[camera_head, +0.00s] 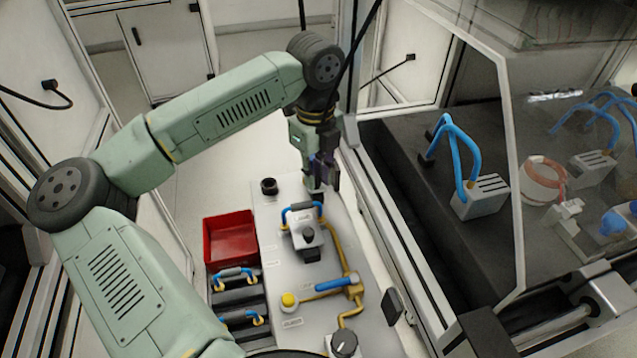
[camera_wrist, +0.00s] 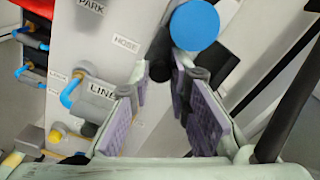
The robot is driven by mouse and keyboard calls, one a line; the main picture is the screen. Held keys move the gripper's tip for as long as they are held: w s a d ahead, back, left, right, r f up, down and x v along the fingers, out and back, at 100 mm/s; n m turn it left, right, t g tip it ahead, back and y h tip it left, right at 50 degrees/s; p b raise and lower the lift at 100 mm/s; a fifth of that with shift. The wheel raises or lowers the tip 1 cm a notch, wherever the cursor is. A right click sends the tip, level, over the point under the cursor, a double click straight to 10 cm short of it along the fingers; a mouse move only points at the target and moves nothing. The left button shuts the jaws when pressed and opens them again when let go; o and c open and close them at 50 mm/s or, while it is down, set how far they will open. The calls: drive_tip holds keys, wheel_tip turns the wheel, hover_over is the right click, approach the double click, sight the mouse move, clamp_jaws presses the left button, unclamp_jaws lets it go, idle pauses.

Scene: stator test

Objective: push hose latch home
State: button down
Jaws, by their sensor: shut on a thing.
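My gripper (camera_wrist: 161,72) has its purple-padded fingers closed about a small dark part (camera_wrist: 160,52) just right of the HOSE label (camera_wrist: 126,44). A round blue disc (camera_wrist: 195,25) shows beside and beyond the dark part; I cannot tell whether the two are joined or which of them is the hose latch. In the head view my gripper (camera_head: 321,178) is over the far right end of the light grey panel (camera_head: 272,225). The fingers and arm hide most of the held part there.
A blue curved hose (camera_head: 302,207) stands near the LINE label, close in front of my gripper. A black knob block (camera_head: 308,238), yellow pipes (camera_head: 340,250) and a blue lever (camera_head: 336,284) lie nearer. A red bin (camera_head: 230,238) is left. A metal frame rail (camera_head: 372,225) runs close on the right.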

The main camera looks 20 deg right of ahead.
sight(316, 179)
drive_tip(key=c, duration=1.5)
unclamp_jaws()
drive_tip(key=shift+w, duration=0.1)
wheel_tip(316, 179, up, 12)
